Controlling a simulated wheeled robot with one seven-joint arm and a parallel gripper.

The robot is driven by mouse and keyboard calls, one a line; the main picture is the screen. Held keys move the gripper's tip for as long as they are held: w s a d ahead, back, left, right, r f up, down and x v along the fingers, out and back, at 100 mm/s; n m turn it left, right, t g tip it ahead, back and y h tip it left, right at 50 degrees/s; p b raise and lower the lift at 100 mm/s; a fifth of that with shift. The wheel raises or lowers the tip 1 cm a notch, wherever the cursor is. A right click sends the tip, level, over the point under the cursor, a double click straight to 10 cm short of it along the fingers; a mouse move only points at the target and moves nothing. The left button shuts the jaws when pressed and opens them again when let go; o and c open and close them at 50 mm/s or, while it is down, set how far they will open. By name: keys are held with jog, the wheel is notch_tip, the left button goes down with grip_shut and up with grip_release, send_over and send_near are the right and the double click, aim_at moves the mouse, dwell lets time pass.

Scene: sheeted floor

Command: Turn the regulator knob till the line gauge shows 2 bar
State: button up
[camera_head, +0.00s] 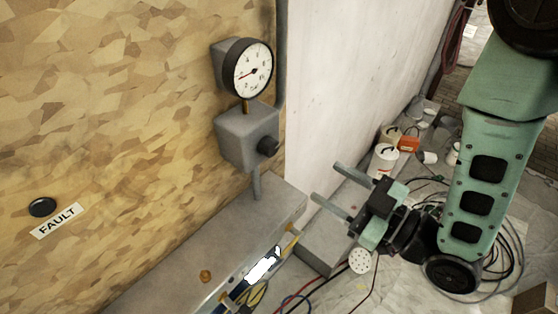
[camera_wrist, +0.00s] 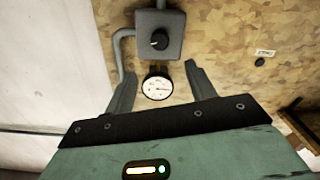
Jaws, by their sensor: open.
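The line gauge (camera_head: 248,67) is a round white dial with a black rim on the chipboard wall. Its needle has a red part pointing to the lower left; the numbers are too small to read surely. Below it is a grey regulator box (camera_head: 240,138) with a black knob (camera_head: 268,145) on its front. In the wrist view, the knob (camera_wrist: 159,40) and gauge (camera_wrist: 157,86) appear upside down, the gauge between my fingers in the picture. My gripper (camera_head: 326,184) is open and empty, to the lower right of the knob and apart from it.
A grey ledge (camera_head: 215,245) runs below the regulator. A black button (camera_head: 42,207) with a FAULT label (camera_head: 56,221) is at the left. White containers (camera_head: 384,160), an orange box (camera_head: 408,143) and loose cables lie on the floor at the right. A pale wall (camera_head: 345,75) stands behind.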

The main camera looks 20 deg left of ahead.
aim_at(274, 149)
jog(key=b+x, duration=0.2)
jog(key=b, duration=0.2)
jog(key=b+x, duration=0.2)
jog(key=b, duration=0.3)
jog(key=shift+w+a+f+b, duration=0.1)
jog(key=shift+a+f+b, duration=0.05)
jog(key=shift+f+b, duration=0.15)
jog(key=shift+a+r+b, duration=0.1)
jog(key=shift+a+b, duration=0.05)
jog(key=shift+b, duration=0.65)
jog(key=p+x, duration=0.1)
jog(key=x, duration=0.1)
jog(key=p+x, duration=0.1)
jog(key=x, duration=0.2)
jog(key=p+x, duration=0.2)
jog(key=shift+w+a+r, duration=0.1)
jog(key=shift+a+r, duration=0.1)
jog(key=shift+r, duration=0.2)
jog(key=shift+w+a+f, duration=0.1)
jog(key=shift+w+a, duration=0.15)
jog(key=shift+a, duration=0.3)
